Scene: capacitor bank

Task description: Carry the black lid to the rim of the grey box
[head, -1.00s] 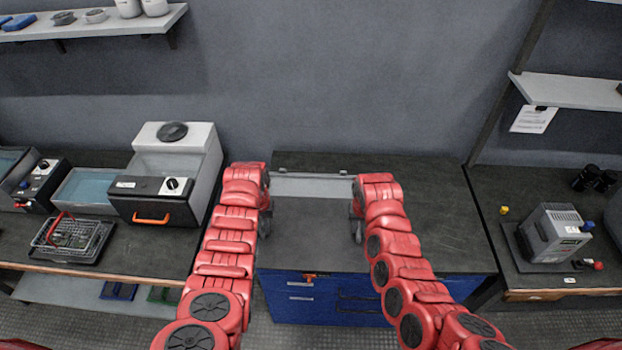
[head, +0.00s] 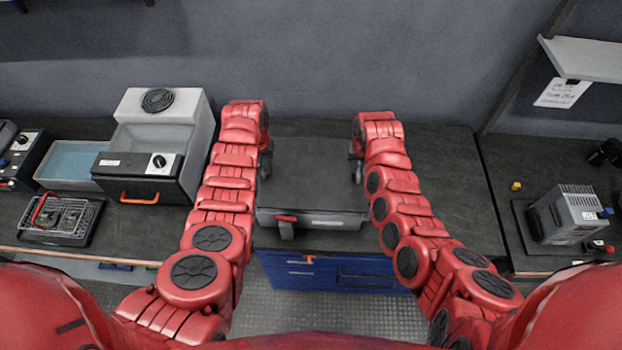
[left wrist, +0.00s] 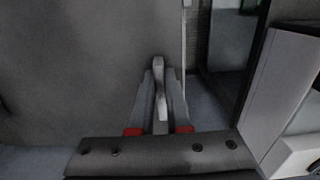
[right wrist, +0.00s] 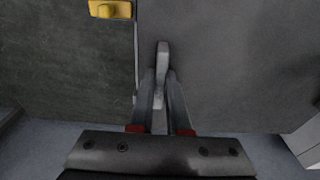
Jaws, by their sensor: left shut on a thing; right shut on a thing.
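The black lid (head: 312,165) is a flat dark panel, held level between my two grippers in the head view. My left gripper (head: 265,165) is shut on a grey lug at the lid's left edge; the grip shows in the left wrist view (left wrist: 160,95). My right gripper (head: 356,167) is shut on a similar lug at the right edge, seen in the right wrist view (right wrist: 162,85). The grey box (head: 330,219) shows its front wall and a red-tipped lever just below the lid's near edge. The lid hides its opening. I cannot tell whether lid and rim touch.
A grey-and-black machine (head: 150,165) with an orange handle stands left of my left arm. A wire basket (head: 60,218) lies further left. A grey device (head: 570,213) stands on the right bench. The dark bench top (head: 455,190) right of my right arm is clear.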

